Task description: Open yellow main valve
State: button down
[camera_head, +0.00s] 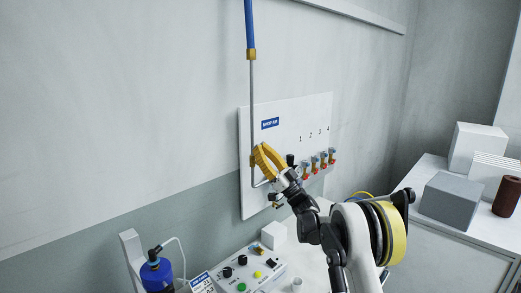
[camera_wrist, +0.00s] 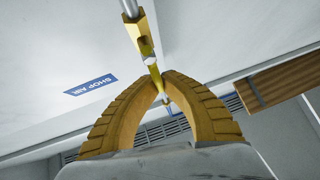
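The yellow main valve handle (camera_wrist: 154,71) shows in the wrist view as a narrow yellow lever below a brass fitting (camera_wrist: 141,34) on a grey pipe. My gripper (camera_wrist: 162,78) has two curved, ribbed orange-yellow fingers. Their tips come together around the lever, with an open arch behind them. In the head view my gripper (camera_head: 257,152) is at the vertical pipe (camera_head: 251,100) on the left part of the white panel (camera_head: 290,115). There the fingers hide the valve handle. How firmly the tips press on it cannot be seen.
A blue "SHOP AIR" label (camera_head: 270,123) is above the gripper. Several small red-handled valves (camera_head: 315,163) line the panel to its right. A control box (camera_head: 245,272) and a blue bottle (camera_head: 156,274) stand below.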

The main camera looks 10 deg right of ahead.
jog(key=c, duration=1.6)
grip_release()
jog(key=shift+a, duration=0.1)
jog(key=shift+o, duration=0.2)
jog(key=v, duration=1.2)
